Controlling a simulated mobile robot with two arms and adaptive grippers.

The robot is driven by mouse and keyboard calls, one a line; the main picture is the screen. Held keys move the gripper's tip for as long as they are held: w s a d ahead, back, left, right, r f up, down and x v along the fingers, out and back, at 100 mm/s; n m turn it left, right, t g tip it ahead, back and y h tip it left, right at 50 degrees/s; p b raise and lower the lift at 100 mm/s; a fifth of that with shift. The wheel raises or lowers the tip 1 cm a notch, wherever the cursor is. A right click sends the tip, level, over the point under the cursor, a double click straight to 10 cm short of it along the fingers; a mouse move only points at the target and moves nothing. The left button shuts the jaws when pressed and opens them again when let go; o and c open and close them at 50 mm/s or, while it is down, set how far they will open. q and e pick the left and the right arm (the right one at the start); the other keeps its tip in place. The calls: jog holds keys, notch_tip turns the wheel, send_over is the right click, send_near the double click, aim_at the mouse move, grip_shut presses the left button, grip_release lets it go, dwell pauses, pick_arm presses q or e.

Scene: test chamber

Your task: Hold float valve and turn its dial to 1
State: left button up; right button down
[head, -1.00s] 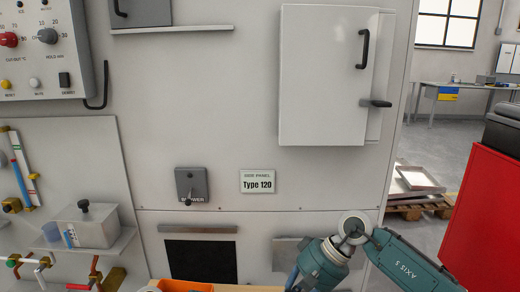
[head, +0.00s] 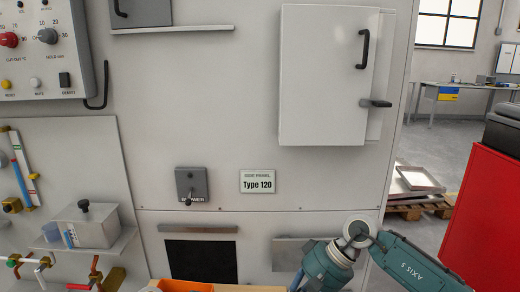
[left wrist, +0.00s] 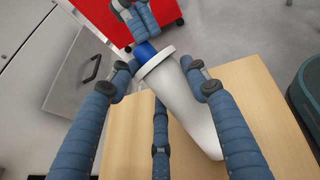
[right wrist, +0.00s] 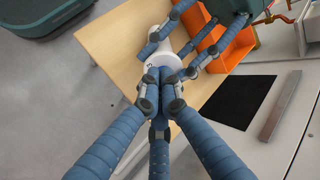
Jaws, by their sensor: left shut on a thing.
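The float valve is a white tapered body (left wrist: 185,95) with a wide collar and a blue dial (left wrist: 146,50) at its end. My left gripper (left wrist: 168,80) is shut on the white body above a wooden surface. In the right wrist view, my right gripper's fingers (right wrist: 162,88) come close together around the blue dial (right wrist: 168,72), just in front of the white collar (right wrist: 160,60). They partly hide the dial, and I cannot tell whether they press on it. A small dark mark shows on the collar, too small to read. The head view shows neither gripper nor the valve.
The wooden table top (right wrist: 112,45) lies below the valve. An orange bin (right wrist: 232,48) stands on it, near the grey cabinet wall (head: 250,110). A red cabinet (head: 485,190) stands at the right. Grey floor is clear beside the table.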

pick_arm(q)
jog(key=shift+w+a, duration=0.2)
jog(key=shift+w, duration=0.05)
pick_arm(e)
jog(key=shift+s+d+f, duration=0.2)
jog(key=shift+s+f, duration=0.05)
jog(key=shift+f, duration=0.3)
jog(key=shift+s, duration=0.1)
pick_arm(q)
jog(key=shift+c, duration=0.2)
jog(key=shift+f, duration=0.1)
jog(key=shift+s+f, duration=0.2)
jog(key=shift+s, duration=0.05)
pick_arm(e)
jog(key=w+v, duration=0.1)
jog(key=v, duration=0.5)
jog(key=shift+w+r, duration=0.15)
pick_arm(q)
jog(key=shift+d, duration=0.1)
jog(key=o, duration=1.2)
jog(key=shift+o, duration=0.9)
jog(key=shift+w, duration=0.1)
jog(key=shift+r, duration=0.15)
